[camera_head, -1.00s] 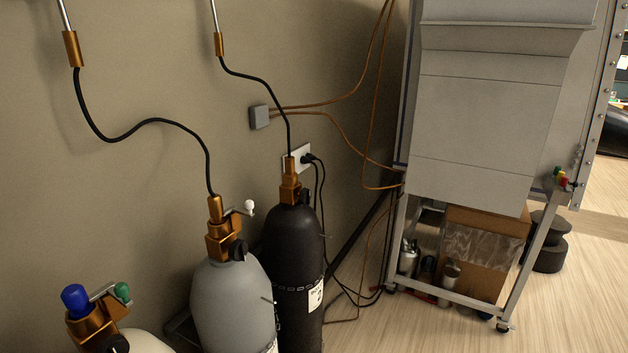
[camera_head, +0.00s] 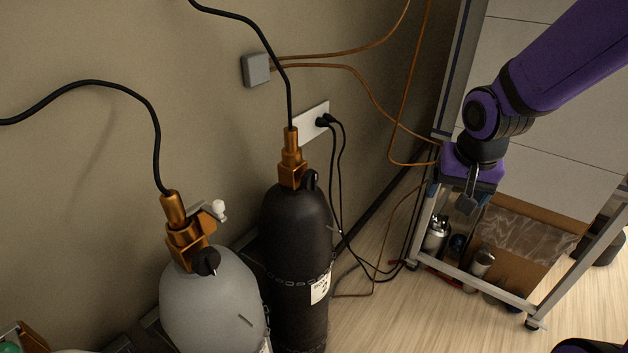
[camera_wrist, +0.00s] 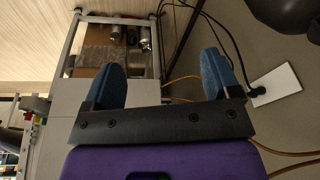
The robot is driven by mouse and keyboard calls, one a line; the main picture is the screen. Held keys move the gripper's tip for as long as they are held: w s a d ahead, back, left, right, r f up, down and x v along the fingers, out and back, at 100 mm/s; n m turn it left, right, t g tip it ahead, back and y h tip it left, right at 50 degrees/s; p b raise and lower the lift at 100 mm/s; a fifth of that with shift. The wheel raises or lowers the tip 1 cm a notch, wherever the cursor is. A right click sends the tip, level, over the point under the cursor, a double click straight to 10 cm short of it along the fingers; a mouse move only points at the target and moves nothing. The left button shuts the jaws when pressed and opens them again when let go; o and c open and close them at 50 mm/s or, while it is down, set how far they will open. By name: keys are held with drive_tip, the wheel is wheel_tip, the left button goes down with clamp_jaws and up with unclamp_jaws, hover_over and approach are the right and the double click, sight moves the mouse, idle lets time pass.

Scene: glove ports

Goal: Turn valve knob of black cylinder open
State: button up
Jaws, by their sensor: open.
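The black cylinder (camera_head: 296,235) stands upright against the wall, chained, with a brass valve (camera_head: 291,165) on top and a black hose rising from it. Its black valve knob (camera_head: 311,180) faces right in the head view. My gripper (camera_head: 466,204) is to the right of the cylinder, in front of the cabinet, apart from the knob and pointing down. In the wrist view, the blue fingers of my gripper (camera_wrist: 166,75) are spread with nothing between them. A dark rounded shape at the top right of the wrist view (camera_wrist: 288,12) looks like the black cylinder.
A grey cylinder (camera_head: 212,300) with a brass valve stands left of the black one. A wall outlet (camera_head: 312,121) with black cords is behind it. The cabinet's metal frame (camera_head: 475,285), holding a cardboard box (camera_head: 520,240), is at right.

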drive_tip(key=w+a+f+m+g+y, duration=0.1)
drive_tip(key=w+a+f, duration=0.1)
drive_tip(key=f, duration=0.4)
drive_tip(key=w+a+f+m+y, duration=0.1)
drive_tip(key=a+f+y, duration=0.15)
drive_tip(key=f, duration=0.35)
drive_tip(key=m+t+y, duration=0.9)
drive_tip(key=m+y, duration=0.2)
drive_tip(key=m, duration=0.9)
approach(316, 181)
drive_tip(key=x, duration=1)
drive_tip(key=shift+w+a+r, duration=0.1)
drive_tip(key=shift+w+a, duration=0.1)
drive_tip(key=shift+a, duration=0.1)
drive_tip(key=shift+c, duration=0.5)
drive_tip(key=c, duration=0.8)
